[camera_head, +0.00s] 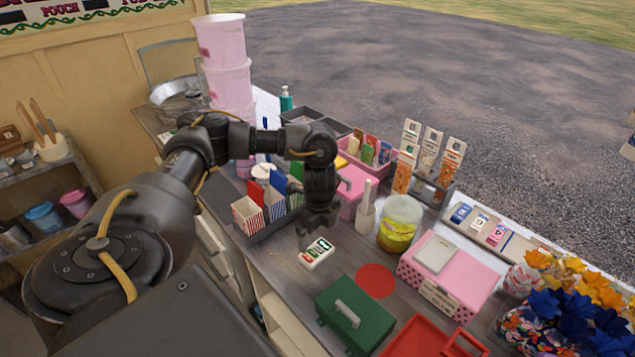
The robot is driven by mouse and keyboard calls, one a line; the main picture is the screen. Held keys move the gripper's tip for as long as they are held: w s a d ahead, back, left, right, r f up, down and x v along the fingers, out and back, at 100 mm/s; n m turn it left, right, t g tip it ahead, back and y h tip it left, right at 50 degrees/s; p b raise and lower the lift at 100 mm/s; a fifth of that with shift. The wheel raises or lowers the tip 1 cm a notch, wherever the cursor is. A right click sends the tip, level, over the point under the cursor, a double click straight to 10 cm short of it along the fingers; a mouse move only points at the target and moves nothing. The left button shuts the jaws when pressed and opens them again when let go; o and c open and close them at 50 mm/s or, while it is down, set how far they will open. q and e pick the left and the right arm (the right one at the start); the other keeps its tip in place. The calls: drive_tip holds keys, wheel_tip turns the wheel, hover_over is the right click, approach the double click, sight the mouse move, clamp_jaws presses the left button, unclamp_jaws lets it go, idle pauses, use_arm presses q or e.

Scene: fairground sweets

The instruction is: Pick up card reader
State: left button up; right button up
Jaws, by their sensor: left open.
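The card reader (316,253) is a small white device with a dark and green screen and a red mark. It lies flat on the wooden counter (283,262) in the middle of the view. My left gripper (306,236) points down just behind it and above it. The gripper is open, with nothing seen between its fingers. I cannot tell whether a fingertip touches the reader. My right gripper is not in the view.
A tray of striped boxes (248,218) stands close left of the gripper. A green cash box (352,317), a red disc (375,281), a yellow-filled jar (399,224) and a pink box (449,273) stand to the right. Tall pink tubs (223,67) stand at the back.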

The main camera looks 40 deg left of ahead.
sight(316, 250)
use_arm(q)
wheel_tip(316, 250, down, 3)
drive_tip(key=shift+r, duration=0.15)
drive_tip(key=shift+w+f, duration=0.2)
drive_tip(key=shift+f, duration=0.3)
drive_tip(key=shift+s+a+f, duration=0.1)
drive_tip(key=shift+s+f, duration=0.05)
drive_tip(key=f+p, duration=0.1)
drive_tip(key=a+f, duration=0.1)
drive_tip(key=f, duration=0.1)
drive_tip(key=shift+s+f+p, duration=0.1)
drive_tip(key=shift+f+p, duration=0.2)
drive_tip(key=shift+p, duration=0.1)
drive_tip(key=shift+f, duration=0.6)
drive_tip(key=c, duration=0.8)
drive_tip(key=shift+o, duration=0.2)
drive_tip(key=shift+r, duration=0.1)
